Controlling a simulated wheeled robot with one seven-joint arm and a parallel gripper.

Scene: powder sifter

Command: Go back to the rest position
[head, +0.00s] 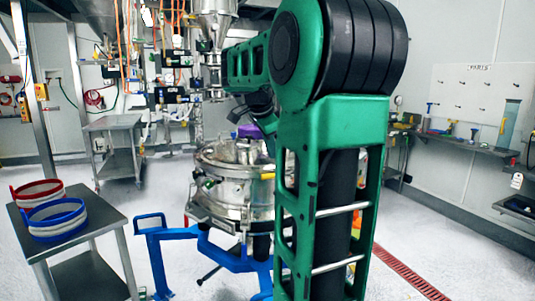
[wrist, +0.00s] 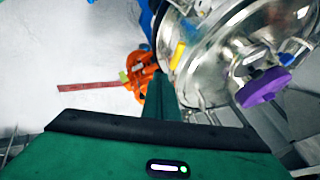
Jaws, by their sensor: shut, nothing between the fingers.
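My green arm fills the middle of the head view, folded upright in front of the steel sifter. My gripper (wrist: 166,85) shows in the wrist view as a green body with narrow fingers together, with nothing seen between them. It points toward the left edge of the round steel sifter (wrist: 205,60); whether it touches cannot be told. In the head view the sifter (head: 225,185) stands on a blue frame (head: 180,233), and the gripper's fingertips cannot be made out there.
A purple part (wrist: 265,88) sits at the sifter lid. An orange object (wrist: 145,80) stands on the floor beside it. A side table (head: 95,232) at left bears a red-rimmed ring (head: 36,192) and a blue-rimmed ring (head: 55,217). A wall shelf (head: 465,143) is at right. Open floor lies at right.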

